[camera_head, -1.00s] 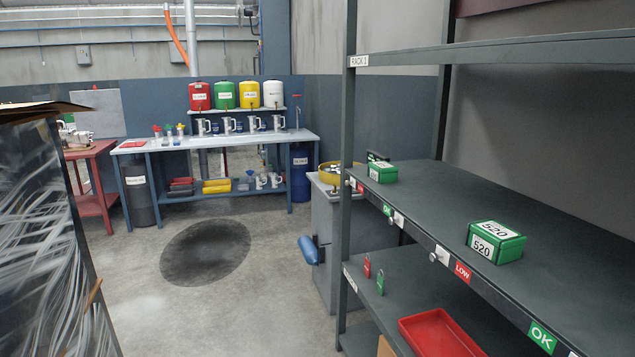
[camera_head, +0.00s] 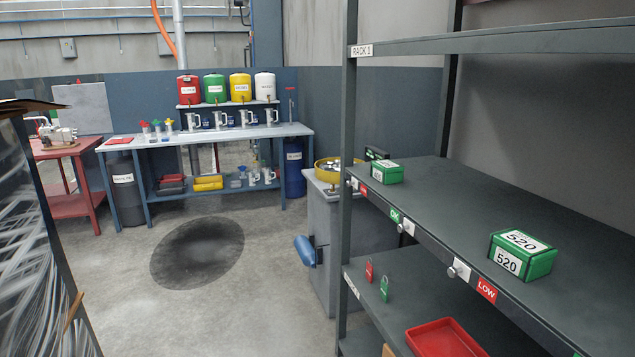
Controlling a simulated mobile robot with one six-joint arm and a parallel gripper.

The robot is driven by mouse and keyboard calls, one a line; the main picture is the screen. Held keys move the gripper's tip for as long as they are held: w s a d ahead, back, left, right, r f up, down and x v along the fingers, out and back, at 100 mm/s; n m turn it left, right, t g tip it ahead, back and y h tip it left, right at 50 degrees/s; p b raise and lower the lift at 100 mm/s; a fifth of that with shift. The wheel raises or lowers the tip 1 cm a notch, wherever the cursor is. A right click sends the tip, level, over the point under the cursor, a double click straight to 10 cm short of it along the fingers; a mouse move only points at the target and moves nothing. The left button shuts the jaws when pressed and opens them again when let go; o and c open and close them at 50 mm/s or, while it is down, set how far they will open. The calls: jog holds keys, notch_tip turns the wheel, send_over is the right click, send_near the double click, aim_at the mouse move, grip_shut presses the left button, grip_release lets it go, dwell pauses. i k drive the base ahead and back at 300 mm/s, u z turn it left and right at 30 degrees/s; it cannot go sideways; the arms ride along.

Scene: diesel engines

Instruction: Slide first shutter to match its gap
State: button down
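The front edge of the rack's middle shelf carries a row of small label plates and pale knobs, which look like the sliding shutters. At the left end a pale knob (camera_head: 352,183) sits beside a small red plate (camera_head: 363,190). A green "OK" plate (camera_head: 394,215) is to their right, with another pale knob (camera_head: 407,227) just beyond it. Further right a round knob (camera_head: 458,269) sits left of a red "LOW" plate (camera_head: 487,290). Which piece is the first shutter I cannot tell. My gripper is not in view.
Two green boxes, the near one (camera_head: 523,254) marked 520 and a smaller one (camera_head: 386,172), stand on the shelf. A grey cabinet (camera_head: 345,240) stands behind the rack. Open floor (camera_head: 235,310) lies left.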

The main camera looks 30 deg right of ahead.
aim_at(355, 181)
jog(key=u, duration=0.55)
jog(key=i, duration=1.35)
jog(key=u, duration=0.1)
